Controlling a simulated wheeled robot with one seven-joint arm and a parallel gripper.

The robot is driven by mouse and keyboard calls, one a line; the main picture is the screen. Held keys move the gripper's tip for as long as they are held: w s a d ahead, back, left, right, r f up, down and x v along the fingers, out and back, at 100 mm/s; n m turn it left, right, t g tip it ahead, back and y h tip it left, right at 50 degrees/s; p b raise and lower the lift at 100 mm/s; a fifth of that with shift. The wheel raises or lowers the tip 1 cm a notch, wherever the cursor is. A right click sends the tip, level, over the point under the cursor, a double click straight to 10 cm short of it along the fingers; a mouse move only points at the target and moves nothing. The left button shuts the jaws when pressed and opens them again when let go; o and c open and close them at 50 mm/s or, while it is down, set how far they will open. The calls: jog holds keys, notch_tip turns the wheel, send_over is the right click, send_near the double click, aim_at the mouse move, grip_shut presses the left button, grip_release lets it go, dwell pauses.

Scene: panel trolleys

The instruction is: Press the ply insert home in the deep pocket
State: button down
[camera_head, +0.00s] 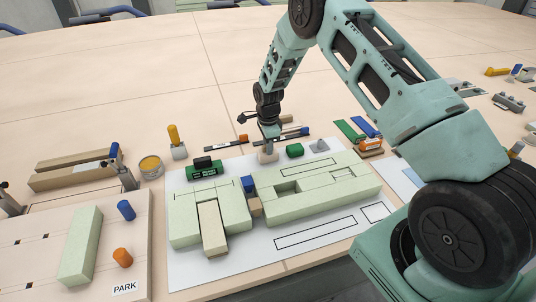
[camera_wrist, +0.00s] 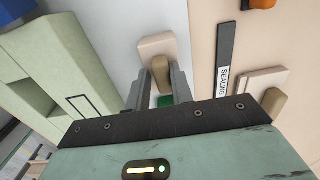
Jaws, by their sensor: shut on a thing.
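My gripper (camera_head: 268,140) is shut on the knob of a pale wooden block (camera_head: 267,157), beside the far edge of the pale green panel. In the wrist view my gripper's fingers (camera_wrist: 161,88) stand either side of the brown knob, and the flat block (camera_wrist: 157,46) shows beyond them. The panel (camera_head: 335,193) has an open rectangular pocket (camera_head: 288,187) near its left end; it also shows in the wrist view (camera_wrist: 72,48). I cannot tell how deep the pocket is or whether a ply insert lies in it.
A similar knobbed block (camera_wrist: 252,90) lies by the SEALING strip (camera_wrist: 224,60). A green block (camera_head: 294,150) and a green device (camera_head: 204,168) stand behind the panels. Another green panel (camera_head: 183,215) with a wooden bar (camera_head: 212,229) lies left. The white mat (camera_head: 232,268) is clear in front.

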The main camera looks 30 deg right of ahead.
jog(key=shift+s+f+p, duration=0.1)
jog(key=shift+s+p, duration=0.1)
jog(key=shift+p, duration=0.1)
jog(key=shift+w+r+p, duration=0.1)
jog(key=shift+r+p, duration=0.25)
jog(key=shift+r, duration=0.25)
jog(key=c, duration=1.9)
grip_release()
grip_shut()
jog(key=shift+r+p, duration=1.2)
jog(key=shift+r, duration=0.9)
